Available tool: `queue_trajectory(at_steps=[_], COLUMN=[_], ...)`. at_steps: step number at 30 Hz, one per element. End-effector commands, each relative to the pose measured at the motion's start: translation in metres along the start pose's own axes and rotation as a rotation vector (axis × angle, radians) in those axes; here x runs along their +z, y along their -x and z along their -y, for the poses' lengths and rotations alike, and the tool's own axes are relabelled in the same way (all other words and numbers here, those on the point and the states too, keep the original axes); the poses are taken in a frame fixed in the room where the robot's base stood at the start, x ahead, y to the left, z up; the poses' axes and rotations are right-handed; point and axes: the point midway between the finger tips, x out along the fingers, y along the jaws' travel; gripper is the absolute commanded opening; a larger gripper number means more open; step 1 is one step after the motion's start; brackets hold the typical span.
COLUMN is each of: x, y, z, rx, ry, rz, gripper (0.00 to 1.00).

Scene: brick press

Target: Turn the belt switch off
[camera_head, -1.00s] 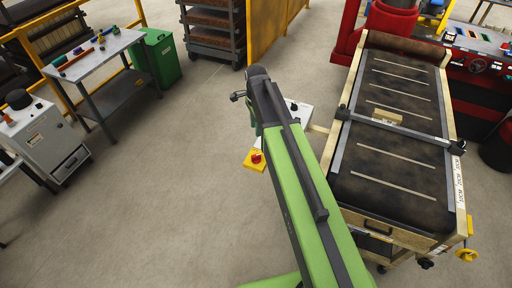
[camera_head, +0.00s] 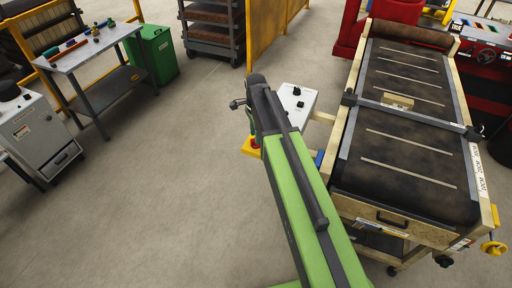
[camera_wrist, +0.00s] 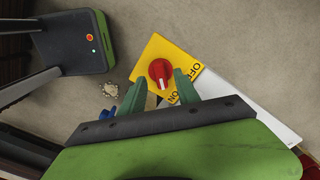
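The belt switch is a red knob (camera_wrist: 160,72) on a yellow plate (camera_wrist: 152,52) marked OFF and ON, fixed to a white panel. In the wrist view a pale mark on the knob appears to face the ON side. My gripper (camera_wrist: 160,82) is open, with its two green fingers apart and their tips at either side of the knob's lower part. I cannot tell whether they touch it. In the head view my arm partly hides the yellow plate (camera_head: 249,151). The belt (camera_head: 408,135) lies to the right with a tan brick (camera_head: 397,101) on it.
A white control box (camera_head: 298,105) with black knobs stands beside the belt frame. A table with small parts (camera_head: 90,48), a green bin (camera_head: 159,54) and a grey cabinet (camera_head: 38,130) stand at the left. The floor between is clear.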

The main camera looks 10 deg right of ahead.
Motion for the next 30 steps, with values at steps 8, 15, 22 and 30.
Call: queue_trajectory(at_steps=[8,15,22,30], x=[0.0004,0.0007,0.0009,0.0012], y=[-0.0208,-0.0197,-0.0198,-0.02], z=[0.0,0.0001,-0.0001,-0.0005], rx=[0.0,0.0,0.001,0.002], ry=[0.001,0.001,0.001,0.005], rz=[0.0,0.0,0.0,0.0], gripper=[0.38,0.25,0.0,0.0])
